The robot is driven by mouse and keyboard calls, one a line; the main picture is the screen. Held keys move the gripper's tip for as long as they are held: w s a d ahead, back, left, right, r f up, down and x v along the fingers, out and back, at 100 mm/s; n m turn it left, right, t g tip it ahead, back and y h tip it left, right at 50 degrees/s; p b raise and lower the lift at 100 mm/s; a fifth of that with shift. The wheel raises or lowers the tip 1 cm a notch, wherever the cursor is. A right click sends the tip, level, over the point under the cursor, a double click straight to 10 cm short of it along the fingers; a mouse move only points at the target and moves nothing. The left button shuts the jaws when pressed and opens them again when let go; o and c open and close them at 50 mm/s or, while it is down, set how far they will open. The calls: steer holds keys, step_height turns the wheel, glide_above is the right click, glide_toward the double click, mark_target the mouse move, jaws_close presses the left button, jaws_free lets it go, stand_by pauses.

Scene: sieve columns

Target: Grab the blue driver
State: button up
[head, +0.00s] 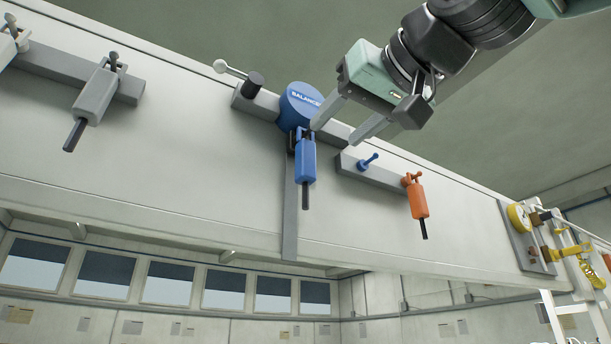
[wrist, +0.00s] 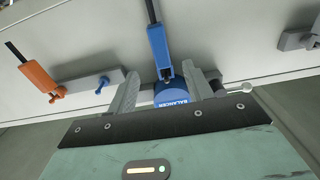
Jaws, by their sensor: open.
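The blue driver (head: 305,161) hangs upright below a round blue "BALANCER" housing (head: 300,104) on the pale beam, its dark shaft pointing down. My gripper (head: 333,130) is open and empty, its fingers reaching from the upper right toward the driver's top. In the wrist view the blue driver (wrist: 160,50) lies ahead, between the lines of the two open fingers (wrist: 167,82), with the blue housing (wrist: 172,96) between the fingers nearer to me. I cannot tell whether a finger touches the housing.
An orange driver (head: 418,200) hangs to the right, near a small blue peg (head: 369,161). A grey driver (head: 95,95) hangs at left. A ball-ended lever (head: 229,68) sits left of the housing. A yellow gauge (head: 518,217) is at far right.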

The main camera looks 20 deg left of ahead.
mark_target(310, 153)
steer(key=p+x, duration=0.4)
steer(key=x, duration=0.3)
steer(key=p+x, duration=0.3)
steer(key=x, duration=0.1)
steer(key=shift+s+r+p, duration=0.1)
steer(key=shift+r+p, duration=0.05)
steer(key=shift+p, duration=0.15)
steer(key=shift+w+a, duration=0.4)
steer(key=shift+a, duration=0.05)
steer(key=c, duration=1.1)
